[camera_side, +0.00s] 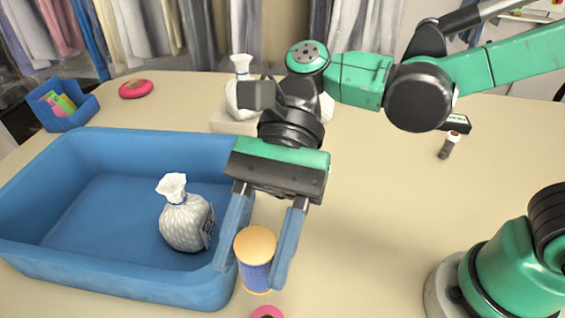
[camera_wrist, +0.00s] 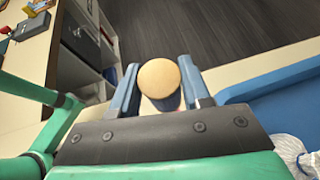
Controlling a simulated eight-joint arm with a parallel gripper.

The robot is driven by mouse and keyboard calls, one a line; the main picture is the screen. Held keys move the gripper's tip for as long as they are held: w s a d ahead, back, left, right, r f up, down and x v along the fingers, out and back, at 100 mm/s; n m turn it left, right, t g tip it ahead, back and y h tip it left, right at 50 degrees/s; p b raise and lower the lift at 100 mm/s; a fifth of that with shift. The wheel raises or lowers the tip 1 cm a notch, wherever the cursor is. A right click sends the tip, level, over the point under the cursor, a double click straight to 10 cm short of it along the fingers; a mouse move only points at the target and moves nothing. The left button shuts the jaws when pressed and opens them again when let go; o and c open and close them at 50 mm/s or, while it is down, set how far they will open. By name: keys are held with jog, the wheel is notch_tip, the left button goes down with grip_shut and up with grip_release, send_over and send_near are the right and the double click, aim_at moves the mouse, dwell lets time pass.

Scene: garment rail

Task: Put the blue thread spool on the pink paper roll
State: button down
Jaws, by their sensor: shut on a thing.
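The blue thread spool (camera_side: 256,262) has a tan round top and blue thread below. My gripper (camera_side: 258,252) is shut on it, with a blue finger on each side, and holds it upright. In the wrist view the spool's tan top (camera_wrist: 159,78) sits between the fingertips of my gripper (camera_wrist: 160,88). A pink round thing (camera_side: 267,312), likely the top of the pink paper roll, shows at the bottom edge of the side view, just below the spool. Most of it is cut off. I cannot tell whether the spool touches it.
A large blue tray (camera_side: 120,262) stands to the left, with a white tied bag (camera_side: 185,220) inside. Behind are a second white bag (camera_side: 240,92), a red-pink disc (camera_side: 135,89) and a small blue bin (camera_side: 62,118). The table's right middle is clear.

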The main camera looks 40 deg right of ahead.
notch_tip(320, 180, down, 13)
jog(key=shift+f, duration=0.15)
dwell(0.4)
jog(key=shift+c, duration=2.1)
grip_release()
